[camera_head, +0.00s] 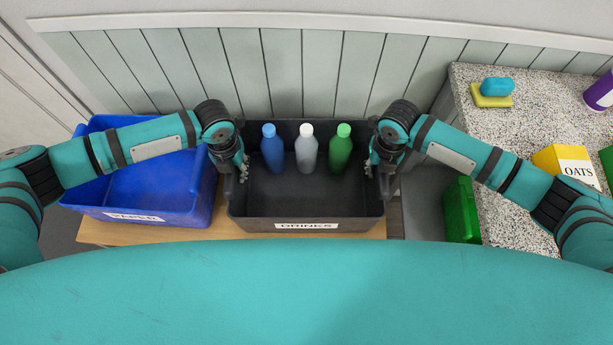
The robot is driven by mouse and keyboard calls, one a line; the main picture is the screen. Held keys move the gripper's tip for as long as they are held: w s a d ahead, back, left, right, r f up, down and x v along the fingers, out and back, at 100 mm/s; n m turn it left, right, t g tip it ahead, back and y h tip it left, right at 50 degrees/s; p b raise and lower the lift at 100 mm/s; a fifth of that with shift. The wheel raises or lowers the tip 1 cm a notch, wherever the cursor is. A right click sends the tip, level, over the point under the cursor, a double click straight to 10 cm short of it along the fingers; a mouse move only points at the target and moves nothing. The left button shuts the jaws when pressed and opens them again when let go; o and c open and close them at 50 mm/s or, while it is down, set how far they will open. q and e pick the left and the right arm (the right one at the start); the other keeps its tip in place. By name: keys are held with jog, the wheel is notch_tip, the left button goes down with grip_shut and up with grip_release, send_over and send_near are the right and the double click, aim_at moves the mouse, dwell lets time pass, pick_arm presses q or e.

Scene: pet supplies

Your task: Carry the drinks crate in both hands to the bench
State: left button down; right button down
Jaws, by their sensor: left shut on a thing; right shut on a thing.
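The drinks crate (305,211) is a dark grey open box with a white "DRINKS" label on its near wall. A blue bottle (272,150), a grey-white bottle (306,150) and a green bottle (341,150) stand upright inside it. My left gripper (238,180) is shut on the crate's left wall. My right gripper (377,178) is shut on its right wall. The fingertips are small and partly hidden. The crate is over a wooden surface (160,233); I cannot tell whether it touches it. I cannot tell which surface is the bench.
A blue crate (190,205) with a label stands close on the left. On the right, a speckled counter (500,195) bears a yellow oats box (567,161), a sponge (492,95) with a blue thing on it, and a purple container (601,93).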

pick_arm(q)
jog(key=shift+a, duration=0.1)
pick_arm(e)
jog(key=shift+d, duration=0.1)
pick_arm(q)
jog(key=shift+w+r, duration=0.2)
jog(key=shift+r, duration=0.05)
pick_arm(e)
jog(key=shift+w+r, duration=0.2)
jog(key=shift+r, duration=0.05)
